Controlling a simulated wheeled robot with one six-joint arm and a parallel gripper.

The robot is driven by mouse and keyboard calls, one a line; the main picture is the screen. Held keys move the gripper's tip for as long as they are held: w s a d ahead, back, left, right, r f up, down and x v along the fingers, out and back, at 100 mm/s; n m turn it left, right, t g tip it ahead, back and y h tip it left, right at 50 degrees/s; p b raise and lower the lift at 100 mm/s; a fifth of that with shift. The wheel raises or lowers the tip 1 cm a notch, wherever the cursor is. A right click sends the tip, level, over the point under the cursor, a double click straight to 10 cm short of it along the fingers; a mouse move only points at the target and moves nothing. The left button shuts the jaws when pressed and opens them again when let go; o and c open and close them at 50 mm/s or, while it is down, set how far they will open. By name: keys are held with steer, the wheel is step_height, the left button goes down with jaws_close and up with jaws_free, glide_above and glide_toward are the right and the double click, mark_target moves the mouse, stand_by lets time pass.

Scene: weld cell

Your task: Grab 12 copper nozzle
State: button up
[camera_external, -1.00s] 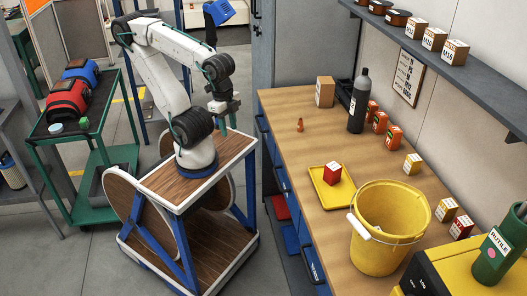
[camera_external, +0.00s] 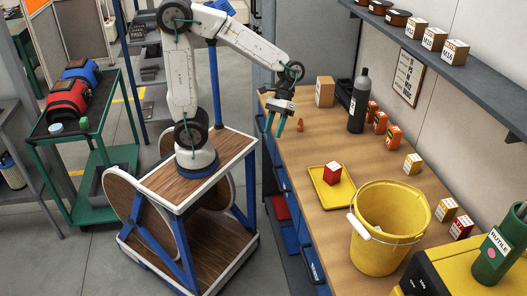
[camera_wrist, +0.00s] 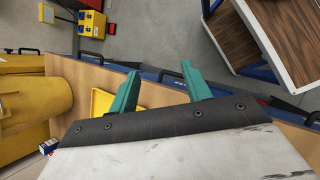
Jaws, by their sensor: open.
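A small copper nozzle (camera_external: 300,125) stands upright on the wooden workbench (camera_external: 335,212), near its left edge and toward the back. My gripper (camera_external: 275,131) is open, with its teal fingers pointing down over the bench's left edge. It is just left of the copper nozzle and apart from it. In the wrist view my gripper (camera_wrist: 160,84) shows two spread teal fingers with nothing between them. I cannot make out the nozzle in the wrist view.
A cardboard box (camera_external: 325,91), a dark bottle (camera_external: 358,103) and orange boxes (camera_external: 380,122) stand behind and right of the nozzle. The bench between nozzle and tray is clear.

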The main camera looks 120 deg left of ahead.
mark_target(301, 128)
steer(key=s+a+f+n+t, duration=0.1)
steer(key=a+f+n+t, duration=0.2)
steer(key=a, duration=0.5)
steer(key=s+a+f+n+t+h, duration=0.1)
steer(key=a+f+n+t, duration=0.2)
steer(key=a+n, duration=0.3)
steer(key=s+a+f+n+t, duration=0.1)
steer(key=a+f+n+t, duration=0.2)
steer(key=a, duration=0.8)
steer(key=shift+s+a+f+n+t+h, duration=0.15)
steer(key=shift+s+f+n+t+h, duration=0.05)
steer(key=shift+f+n, duration=0.45)
steer(key=shift+s+a+f+n+t+h, duration=0.15)
steer(key=shift+f+n+t+h, duration=0.05)
steer(key=shift+f+n, duration=0.4)
steer(key=shift+s+a+f, duration=0.15)
steer(key=shift+f, duration=0.1)
steer(key=shift+x, duration=2.45)
jaws_close()
